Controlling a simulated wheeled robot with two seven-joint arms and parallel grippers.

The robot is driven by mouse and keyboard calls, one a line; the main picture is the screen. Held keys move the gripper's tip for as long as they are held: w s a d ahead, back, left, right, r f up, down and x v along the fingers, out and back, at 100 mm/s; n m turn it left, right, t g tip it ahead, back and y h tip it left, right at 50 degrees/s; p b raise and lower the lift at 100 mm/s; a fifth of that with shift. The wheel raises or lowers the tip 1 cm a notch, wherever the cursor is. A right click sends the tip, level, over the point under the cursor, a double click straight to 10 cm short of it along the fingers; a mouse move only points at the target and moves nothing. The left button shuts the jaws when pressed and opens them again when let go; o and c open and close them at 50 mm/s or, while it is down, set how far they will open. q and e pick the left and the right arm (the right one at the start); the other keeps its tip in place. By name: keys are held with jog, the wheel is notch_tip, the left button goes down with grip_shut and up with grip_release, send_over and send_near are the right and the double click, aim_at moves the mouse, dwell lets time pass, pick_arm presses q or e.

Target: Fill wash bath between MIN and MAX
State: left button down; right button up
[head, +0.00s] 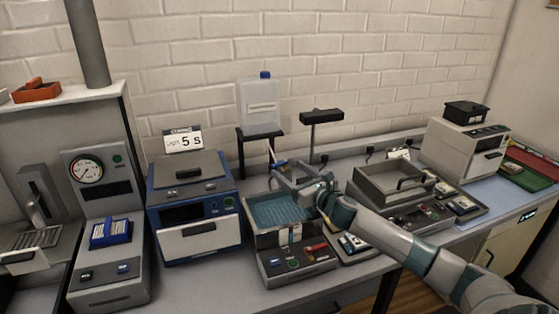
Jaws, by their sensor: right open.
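The wash bath (262,228) is an open grey box in the middle of the bench, with a teal surface (275,209) inside. A pale upright strip is on its front wall; its MIN and MAX marks are too small to read. A translucent container (259,106) with a blue cap stands on a dark stand behind the bath. A thin pale tube and a small blue piece (280,162) show below it. My right gripper (281,177) is open over the back of the bath, close to the blue piece; contact cannot be told. My left gripper is not in view.
A blue machine (195,215) with a "5 s" sign (183,141) stands left of the bath. A gauge unit (97,172) is farther left. A grey tray unit (392,184) stands right, behind my right arm. A dark lamp-like stand (321,117) rises behind the bath.

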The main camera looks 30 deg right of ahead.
aim_at(281, 164)
jog(key=shift+w+p, duration=0.95)
jog(key=shift+w, duration=2.4)
jog(key=c, duration=1)
